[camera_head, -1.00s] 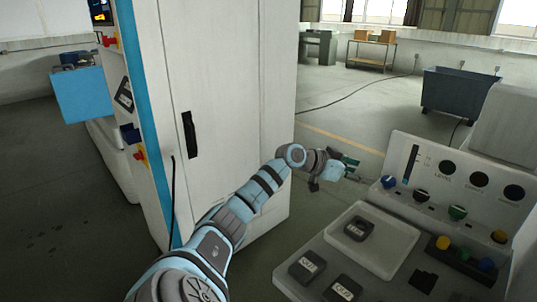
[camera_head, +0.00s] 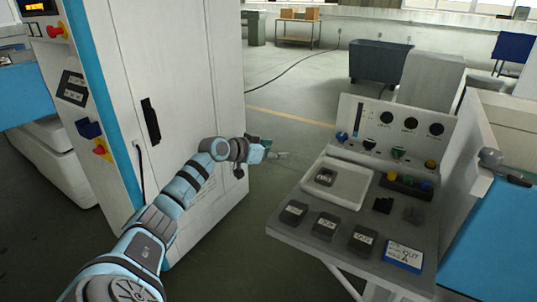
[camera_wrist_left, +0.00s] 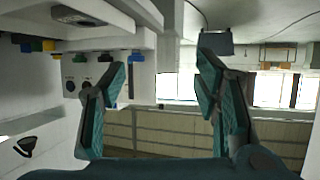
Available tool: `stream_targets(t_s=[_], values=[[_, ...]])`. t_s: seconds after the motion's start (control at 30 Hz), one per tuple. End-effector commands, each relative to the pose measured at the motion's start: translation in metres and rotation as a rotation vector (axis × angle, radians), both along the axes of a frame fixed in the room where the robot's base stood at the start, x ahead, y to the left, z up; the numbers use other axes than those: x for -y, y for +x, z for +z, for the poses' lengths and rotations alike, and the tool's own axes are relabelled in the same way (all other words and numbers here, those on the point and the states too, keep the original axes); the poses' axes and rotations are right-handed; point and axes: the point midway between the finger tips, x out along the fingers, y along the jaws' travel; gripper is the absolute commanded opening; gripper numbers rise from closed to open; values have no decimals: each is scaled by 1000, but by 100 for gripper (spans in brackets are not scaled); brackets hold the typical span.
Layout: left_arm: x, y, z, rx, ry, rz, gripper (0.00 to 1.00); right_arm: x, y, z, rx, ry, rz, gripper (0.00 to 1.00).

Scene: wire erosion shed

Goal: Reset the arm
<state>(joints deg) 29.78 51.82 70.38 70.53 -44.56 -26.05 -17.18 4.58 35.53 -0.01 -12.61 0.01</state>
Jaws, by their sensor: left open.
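My left arm reaches in from the lower left of the head view, in front of the white cabinet. Its gripper (camera_head: 274,154) is out in the air, to the left of the control console (camera_head: 280,228) and apart from it. In the left wrist view the two teal fingers of the left gripper (camera_wrist_left: 165,100) stand wide apart with nothing between them. My right gripper is not in the head view.
A white cabinet (camera_head: 185,75) with a blue edge stands close behind my left arm. The console carries a white tray (camera_head: 360,185), several dark labelled blocks and knobs. A blue panel (camera_head: 490,240) is at the right. Open floor (camera_head: 290,90) lies behind the gripper.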

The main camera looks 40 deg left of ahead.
Motion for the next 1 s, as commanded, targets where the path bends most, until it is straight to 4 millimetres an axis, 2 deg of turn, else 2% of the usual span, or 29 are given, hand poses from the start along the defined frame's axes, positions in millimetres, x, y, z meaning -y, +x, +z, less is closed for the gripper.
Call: stream_targets(t_s=[0.63, 0.67, 0.73, 0.77, 0.8, 0.87, 0.9, 0.97, 1.0], values=[[-2, 2, 0, 7, -19, 22, 56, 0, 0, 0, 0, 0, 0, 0], [-8, 3, 1, 18, -15, 47, 56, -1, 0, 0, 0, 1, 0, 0], [-36, 2, -4, 27, 23, 144, 56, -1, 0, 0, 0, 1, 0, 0], [-50, 2, -16, 23, 45, 202, 56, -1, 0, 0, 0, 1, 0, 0], [-59, -2, -49, -5, 67, 259, 56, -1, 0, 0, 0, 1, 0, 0], [-62, -15, -108, -72, 100, 314, 56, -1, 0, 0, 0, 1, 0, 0], [-58, -28, -151, -124, 121, 336, 56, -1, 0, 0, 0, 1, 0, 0], [-45, -54, -215, -208, 151, 350, 56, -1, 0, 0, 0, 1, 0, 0], [-34, -73, -255, -264, 171, 348, 56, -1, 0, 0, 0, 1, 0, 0]])
